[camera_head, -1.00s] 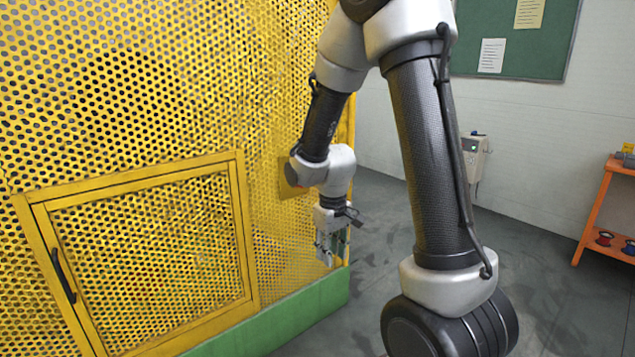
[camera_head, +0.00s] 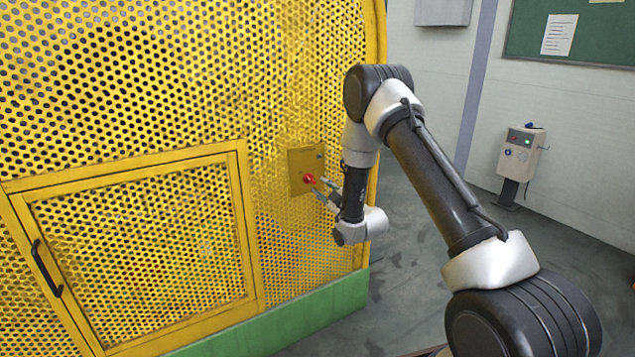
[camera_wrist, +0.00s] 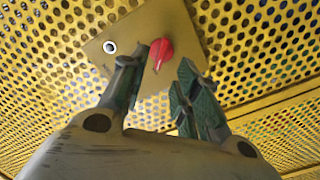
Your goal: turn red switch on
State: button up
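The red switch (camera_head: 309,179) is a red knob on a yellow plate (camera_head: 293,160) fixed to the yellow perforated guard. In the wrist view the red switch (camera_wrist: 161,54) shows as a pointed knob, tilted, just beyond and between the fingertips. My gripper (camera_head: 325,190) is close to the knob from the right, fingers pointing at it. In the wrist view my gripper (camera_wrist: 158,76) is open, with one finger on each side of the knob's lower part. I cannot tell whether a finger touches it.
A round metal lock or button (camera_wrist: 110,47) sits on the same plate. A framed mesh door (camera_head: 140,255) with a black handle (camera_head: 46,268) is at left. A control box on a stand (camera_head: 521,152) is at the right by the wall. Grey floor between is clear.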

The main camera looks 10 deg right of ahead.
aim_at(311, 181)
jog(key=x, duration=0.7)
jog(key=shift+w+a+f, duration=0.1)
jog(key=shift+w+a, duration=0.05)
jog(key=shift+w, duration=0.05)
jog(key=shift+c, duration=0.3)
grip_shut()
